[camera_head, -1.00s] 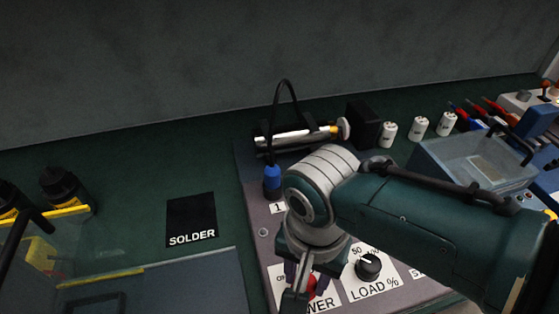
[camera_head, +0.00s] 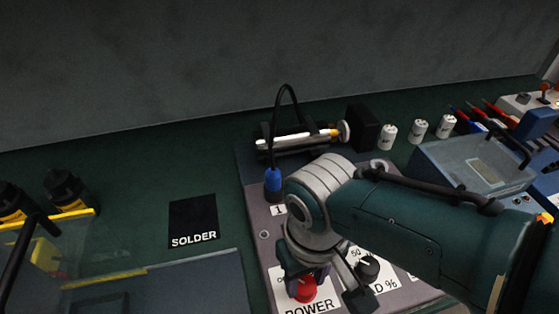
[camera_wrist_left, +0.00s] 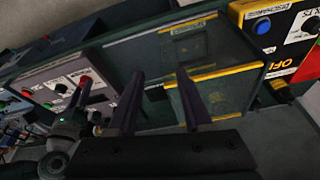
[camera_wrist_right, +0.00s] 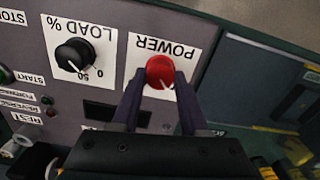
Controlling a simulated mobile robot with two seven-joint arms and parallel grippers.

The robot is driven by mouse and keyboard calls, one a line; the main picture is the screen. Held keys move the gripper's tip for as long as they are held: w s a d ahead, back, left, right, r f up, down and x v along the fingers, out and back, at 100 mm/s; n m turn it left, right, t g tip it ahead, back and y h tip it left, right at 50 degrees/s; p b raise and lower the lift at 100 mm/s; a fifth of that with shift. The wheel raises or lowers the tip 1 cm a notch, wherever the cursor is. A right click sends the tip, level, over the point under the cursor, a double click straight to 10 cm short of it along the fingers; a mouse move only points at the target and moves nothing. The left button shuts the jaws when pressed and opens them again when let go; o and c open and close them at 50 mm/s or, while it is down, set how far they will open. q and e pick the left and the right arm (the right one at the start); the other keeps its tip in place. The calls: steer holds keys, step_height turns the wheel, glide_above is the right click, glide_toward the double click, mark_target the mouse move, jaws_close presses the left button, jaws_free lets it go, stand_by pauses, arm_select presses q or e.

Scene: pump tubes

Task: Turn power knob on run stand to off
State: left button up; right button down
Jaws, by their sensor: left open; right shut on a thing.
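The red power knob (camera_head: 304,288) sits on the grey run stand panel (camera_head: 262,262), above the POWER label. My right gripper (camera_wrist_right: 158,80) has one finger on each side of the knob (camera_wrist_right: 160,70) and is shut on it. In the right wrist view a white pointer line on the knob aims toward the lower right; the off and on marks are hidden or unreadable. In the head view my right wrist hides part of the panel. My left gripper (camera_wrist_left: 160,76) is open and empty, well away from the knob.
The black LOAD % knob (camera_wrist_right: 73,55) is close beside the power knob. A blue plug with a black cable (camera_head: 272,180) and a pump tube (camera_head: 295,138) are behind my right wrist. A black SOLDER mat (camera_head: 194,222) lies to the left, with open green bench around it.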

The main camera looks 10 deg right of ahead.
mark_target(305, 284)
steer(key=shift+n, duration=0.4)
steer(key=shift+c, duration=2.1)
jaws_free()
steer(key=shift+r, duration=0.1)
step_height(305, 284, up, 10)
steer(key=p, duration=0.5)
steer(key=shift+p, duration=0.3)
